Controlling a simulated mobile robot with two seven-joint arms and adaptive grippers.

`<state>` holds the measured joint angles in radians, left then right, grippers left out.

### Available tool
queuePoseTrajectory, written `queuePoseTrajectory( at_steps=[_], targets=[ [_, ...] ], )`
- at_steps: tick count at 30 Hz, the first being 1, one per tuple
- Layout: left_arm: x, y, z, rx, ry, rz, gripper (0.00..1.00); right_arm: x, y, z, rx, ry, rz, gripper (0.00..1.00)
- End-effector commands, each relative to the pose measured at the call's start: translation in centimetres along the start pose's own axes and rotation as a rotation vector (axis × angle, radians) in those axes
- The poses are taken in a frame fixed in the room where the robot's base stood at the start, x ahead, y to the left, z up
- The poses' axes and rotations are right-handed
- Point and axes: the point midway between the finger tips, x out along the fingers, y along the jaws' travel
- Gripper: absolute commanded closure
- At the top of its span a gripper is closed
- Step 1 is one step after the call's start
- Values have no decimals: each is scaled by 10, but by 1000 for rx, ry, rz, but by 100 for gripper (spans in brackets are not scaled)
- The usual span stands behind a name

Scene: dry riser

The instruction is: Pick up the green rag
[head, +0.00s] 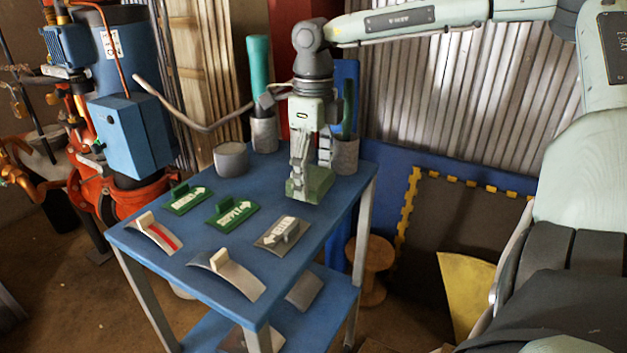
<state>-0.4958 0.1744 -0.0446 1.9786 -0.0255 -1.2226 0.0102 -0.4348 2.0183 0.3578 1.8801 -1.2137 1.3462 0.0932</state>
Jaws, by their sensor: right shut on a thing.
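The green rag (318,184) shows as a small green block-like shape at the far right part of the blue table's top (190,240). My right gripper (303,178) points down at it from above and is shut on it. The fingers hide part of the rag. Its underside is at or very near the tabletop; I cannot tell if it touches. My left gripper is not in view.
Green plates with white arrows (232,214), a grey arrow plate (283,233) and curved grey pieces (228,275) lie on the table. A grey pot (230,158) and holders with a green tube (259,65) stand behind. A wooden spool (369,268) stands to the right.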

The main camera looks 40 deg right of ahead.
Motion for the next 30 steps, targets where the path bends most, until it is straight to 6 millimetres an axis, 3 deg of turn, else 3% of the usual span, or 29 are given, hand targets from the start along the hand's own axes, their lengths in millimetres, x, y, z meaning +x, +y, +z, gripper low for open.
queuePoseTrajectory(
  at_steps=[5,18,30],
  targets=[
    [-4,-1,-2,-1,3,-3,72,-31,-1,1,0,-4,-5,52],
    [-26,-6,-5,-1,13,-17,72,-78,56,63,-2,1,-4,52],
    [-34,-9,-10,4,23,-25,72,-97,78,86,0,0,0,52]
  ],
)
